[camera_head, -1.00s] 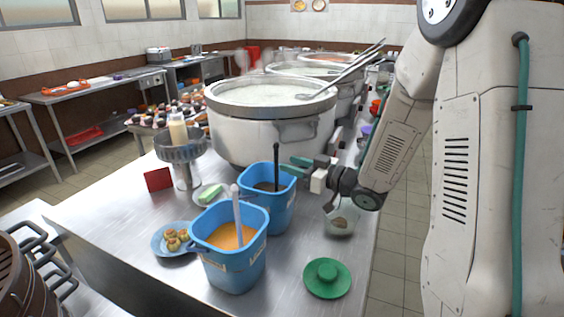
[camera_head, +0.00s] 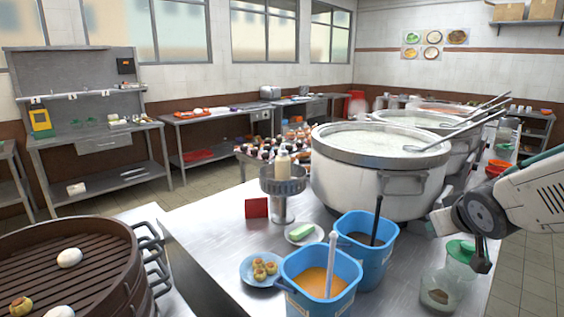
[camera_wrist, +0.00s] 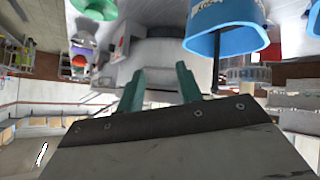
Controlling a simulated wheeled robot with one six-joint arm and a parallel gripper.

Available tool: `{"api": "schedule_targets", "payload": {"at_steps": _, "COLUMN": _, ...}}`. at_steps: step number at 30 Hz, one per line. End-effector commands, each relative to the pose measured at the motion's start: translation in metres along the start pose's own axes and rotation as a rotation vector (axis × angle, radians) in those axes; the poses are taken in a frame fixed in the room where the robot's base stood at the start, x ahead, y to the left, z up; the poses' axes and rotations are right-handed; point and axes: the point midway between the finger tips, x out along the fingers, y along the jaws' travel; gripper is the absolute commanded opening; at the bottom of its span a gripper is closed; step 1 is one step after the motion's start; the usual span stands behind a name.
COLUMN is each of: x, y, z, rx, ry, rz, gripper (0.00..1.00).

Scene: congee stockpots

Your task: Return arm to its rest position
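My arm enters from the right edge in the head view, bent, with its wrist beside the large stockpot (camera_head: 378,178). My gripper (camera_wrist: 157,82) shows in the wrist view as two green fingers standing apart, with nothing held between them. In the head view the gripper end is mostly hidden by the wrist, so its fingertips are not clear. A glass jar (camera_head: 438,292) with brown contents stands on the counter below the wrist. A green-lidded container (camera_head: 461,251) is just behind the jar, close under the arm.
Two blue buckets, one with orange liquid (camera_head: 320,290) and one dark inside (camera_head: 366,250), stand on the steel counter (camera_head: 225,240). A plate of dumplings (camera_head: 245,270) and a red card (camera_head: 257,208) are left of them. A bamboo steamer (camera_head: 120,255) stands at left.

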Motion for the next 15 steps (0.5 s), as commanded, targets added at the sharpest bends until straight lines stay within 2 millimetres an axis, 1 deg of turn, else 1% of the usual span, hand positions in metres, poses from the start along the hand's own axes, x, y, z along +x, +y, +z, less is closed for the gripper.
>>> {"api": "schedule_targets", "payload": {"at_steps": 1, "x": -0.018, "y": -0.002, "z": 0.007, "rx": 0.018, "ry": -0.052, "rz": 0.011, "gripper": 0.36}}
{"api": "schedule_targets", "payload": {"at_steps": 5, "x": -0.062, "y": -0.012, "z": 0.038, "rx": 0.072, "ry": -0.224, "rz": 0.01, "gripper": 0.36}}
{"api": "schedule_targets", "payload": {"at_steps": 6, "x": -0.076, "y": -0.018, "z": 0.048, "rx": 0.086, "ry": -0.277, "rz": 0.0, "gripper": 0.36}}
{"api": "schedule_targets", "payload": {"at_steps": 8, "x": -0.099, "y": -0.026, "z": 0.064, "rx": 0.106, "ry": -0.357, "rz": -0.022, "gripper": 0.36}}
{"api": "schedule_targets", "payload": {"at_steps": 9, "x": -0.114, "y": -0.034, "z": 0.075, "rx": 0.117, "ry": -0.408, "rz": -0.042, "gripper": 0.36}}
{"api": "schedule_targets", "payload": {"at_steps": 12, "x": -0.15, "y": -0.051, "z": 0.099, "rx": 0.136, "ry": -0.526, "rz": -0.099, "gripper": 0.36}}
{"api": "schedule_targets", "payload": {"at_steps": 15, "x": -0.181, "y": -0.066, "z": 0.118, "rx": 0.141, "ry": -0.619, "rz": -0.156, "gripper": 0.36}}
